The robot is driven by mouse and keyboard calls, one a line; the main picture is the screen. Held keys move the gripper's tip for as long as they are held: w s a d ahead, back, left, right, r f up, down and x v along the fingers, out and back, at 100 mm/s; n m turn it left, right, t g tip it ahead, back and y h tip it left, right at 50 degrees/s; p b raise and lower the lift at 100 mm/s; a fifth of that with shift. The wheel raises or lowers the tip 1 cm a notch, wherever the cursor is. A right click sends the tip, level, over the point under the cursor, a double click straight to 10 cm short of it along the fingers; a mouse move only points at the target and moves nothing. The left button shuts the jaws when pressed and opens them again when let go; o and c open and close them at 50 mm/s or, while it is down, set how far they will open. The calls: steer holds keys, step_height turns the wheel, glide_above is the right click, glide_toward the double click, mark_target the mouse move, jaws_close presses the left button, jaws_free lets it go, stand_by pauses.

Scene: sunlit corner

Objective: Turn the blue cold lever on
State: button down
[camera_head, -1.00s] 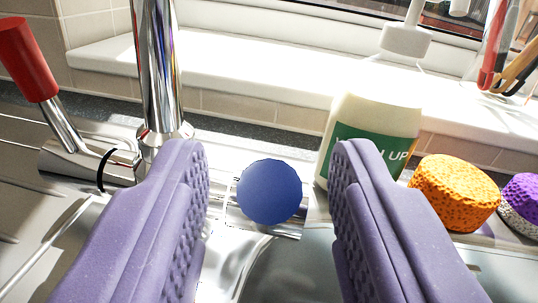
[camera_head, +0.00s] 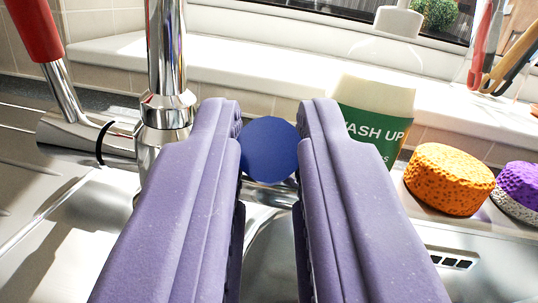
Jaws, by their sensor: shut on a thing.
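The blue cold lever (camera_head: 270,150) shows its round blue end between the fingertips of my gripper (camera_head: 270,145). My gripper's two purple padded fingers are shut on it, one on each side. The rest of the lever is mostly hidden behind the fingers. The chrome tap (camera_head: 166,90) rises just left of the left finger. The red lever (camera_head: 36,32) stands tilted up on its chrome stem at the far left.
A wash-up bottle (camera_head: 374,112) stands close behind the right finger. An orange sponge (camera_head: 449,179) and a purple and white sponge (camera_head: 517,188) lie to the right. A white sill (camera_head: 260,62) runs along the back. Utensils (camera_head: 500,50) stand at the upper right.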

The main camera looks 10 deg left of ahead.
steer(key=c, duration=1.1)
jaws_free()
steer(key=shift+o, duration=0.2)
steer(key=shift+r, duration=0.25)
step_height(320, 180, up, 3)
steer(key=shift+f+p, duration=0.1)
steer(key=shift+p, duration=1)
steer(key=s+r+p, duration=0.1)
steer(key=s+p, duration=1.2)
steer(key=s, duration=0.3)
steer(key=shift+r+p, duration=0.4)
